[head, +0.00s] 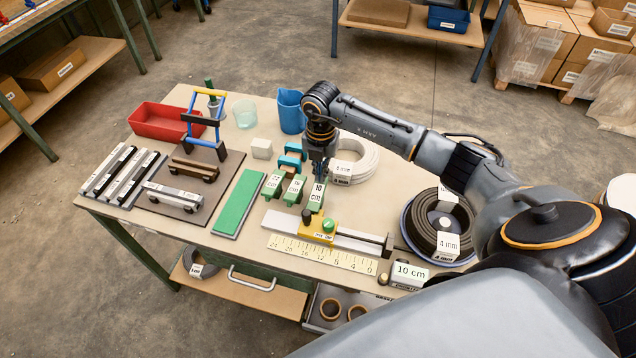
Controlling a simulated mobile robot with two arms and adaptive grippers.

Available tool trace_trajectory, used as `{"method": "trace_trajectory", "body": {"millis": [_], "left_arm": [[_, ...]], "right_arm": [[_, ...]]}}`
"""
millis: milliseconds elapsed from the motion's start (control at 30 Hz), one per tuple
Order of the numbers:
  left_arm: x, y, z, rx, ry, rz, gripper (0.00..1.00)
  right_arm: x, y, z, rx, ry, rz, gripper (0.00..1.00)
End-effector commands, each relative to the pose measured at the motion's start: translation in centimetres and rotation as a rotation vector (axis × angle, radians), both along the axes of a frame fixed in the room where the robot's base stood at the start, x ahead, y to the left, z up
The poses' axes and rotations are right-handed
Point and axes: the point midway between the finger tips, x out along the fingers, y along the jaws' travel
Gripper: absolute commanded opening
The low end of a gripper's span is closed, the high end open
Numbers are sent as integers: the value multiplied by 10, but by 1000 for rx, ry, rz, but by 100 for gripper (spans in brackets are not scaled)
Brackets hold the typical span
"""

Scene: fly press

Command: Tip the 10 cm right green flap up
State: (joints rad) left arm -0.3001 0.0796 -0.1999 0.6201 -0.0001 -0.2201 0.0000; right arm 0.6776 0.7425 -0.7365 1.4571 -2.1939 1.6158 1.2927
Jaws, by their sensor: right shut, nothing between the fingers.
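Three green flaps with white cm labels stand side by side near the middle of the table in the head view. The right green flap (316,196) reads 10 cm; the middle flap (294,190) and left flap (272,186) have labels too small to read surely. My right gripper (320,178) points down, shut and empty, right at the back upper end of the 10 cm flap. I cannot tell whether its fingertips touch the flap. Its fingers partly hide what lies behind the flap. My left gripper is out of view.
Blue clamps (291,158) stand behind. A white coil (358,163) and a black coil (424,240) lie right, a green mat (239,203) left.

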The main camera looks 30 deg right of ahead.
Motion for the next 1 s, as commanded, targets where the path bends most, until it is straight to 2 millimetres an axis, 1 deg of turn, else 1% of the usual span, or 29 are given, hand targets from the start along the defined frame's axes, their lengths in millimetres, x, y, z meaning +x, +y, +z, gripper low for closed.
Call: {"method": "trace_trajectory", "body": {"millis": [1000], "left_arm": [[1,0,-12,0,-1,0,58]], "right_arm": [[0,0,-16,1,1,0,0]]}}
